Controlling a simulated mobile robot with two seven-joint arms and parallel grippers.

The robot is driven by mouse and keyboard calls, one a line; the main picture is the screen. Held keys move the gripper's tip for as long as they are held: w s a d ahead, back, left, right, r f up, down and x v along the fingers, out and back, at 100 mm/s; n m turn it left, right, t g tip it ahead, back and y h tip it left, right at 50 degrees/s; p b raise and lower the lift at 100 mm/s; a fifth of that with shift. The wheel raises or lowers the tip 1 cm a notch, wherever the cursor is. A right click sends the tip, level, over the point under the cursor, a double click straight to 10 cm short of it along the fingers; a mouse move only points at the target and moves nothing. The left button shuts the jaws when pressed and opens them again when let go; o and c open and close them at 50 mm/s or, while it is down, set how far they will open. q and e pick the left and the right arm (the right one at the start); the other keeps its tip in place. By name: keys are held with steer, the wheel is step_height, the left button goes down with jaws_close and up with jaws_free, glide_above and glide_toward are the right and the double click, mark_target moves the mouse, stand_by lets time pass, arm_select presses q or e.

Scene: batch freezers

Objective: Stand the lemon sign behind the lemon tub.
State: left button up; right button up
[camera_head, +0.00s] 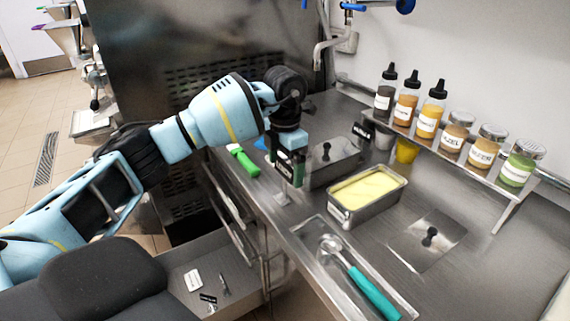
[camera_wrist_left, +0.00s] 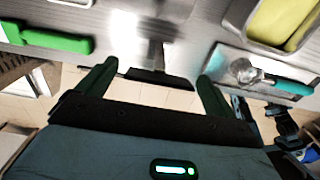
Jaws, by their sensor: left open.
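A small dark sign with a white label (camera_head: 285,168) stands on the counter near its left edge, left of the yellow tub; its lettering is too small to read. My left gripper (camera_head: 289,163) is open and hangs down right at this sign. In the wrist view the sign shows as a dark bar with a metal foot (camera_wrist_left: 155,58) between the parted fingers (camera_wrist_left: 157,80), with gaps on both sides. The lemon tub (camera_head: 345,219) is an open steel tub of yellow ice cream; its corner also shows in the wrist view (camera_wrist_left: 243,14). My right gripper is out of view.
A lidded steel tub (camera_head: 333,168) stands behind the lemon tub, with another dark sign (camera_head: 362,131) beyond it. A green-handled tool (camera_head: 243,161) lies at the counter edge. A teal-handled scoop (camera_head: 368,290) lies on a tray in front. Bottles and jars (camera_head: 428,112) line the right shelf.

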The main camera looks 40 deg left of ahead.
arm_select(q)
step_height(320, 180, up, 12)
steer(key=shift+r, duration=0.15)
stand_by(0.3)
stand_by(0.4)
